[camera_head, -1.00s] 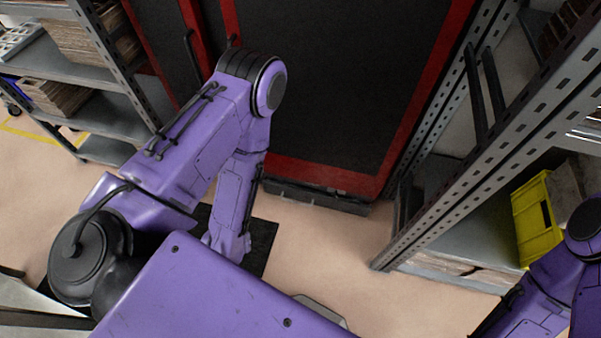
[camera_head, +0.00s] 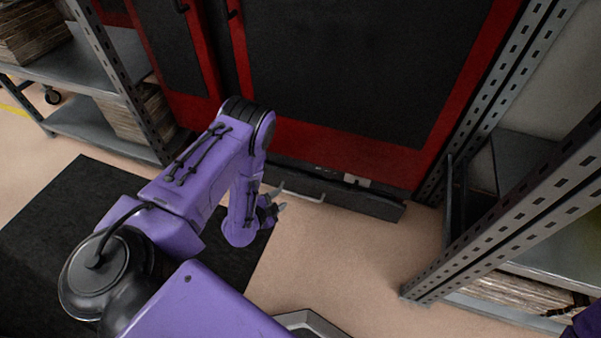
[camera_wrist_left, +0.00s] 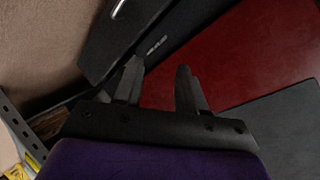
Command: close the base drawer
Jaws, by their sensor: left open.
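The base drawer (camera_head: 375,204) is the low black front along the foot of a red and black cabinet (camera_head: 345,75). It juts out a little from the red frame, and a narrow gap with small pale items shows behind its front. A pale bar handle (camera_head: 308,197) is on its left part. My left gripper (camera_head: 281,199) is open and empty, just left of the handle; contact cannot be told. In the left wrist view the open fingers (camera_wrist_left: 160,88) point toward the drawer front (camera_wrist_left: 115,40) and the red frame (camera_wrist_left: 225,55). My right gripper is out of view.
A metal rack (camera_head: 470,245) with perforated posts stands close on the right. Another shelf (camera_head: 100,75) with stacked boards is at upper left. A black mat (camera_head: 50,225) lies on the floor at left. Clear floor (camera_head: 340,250) lies before the drawer.

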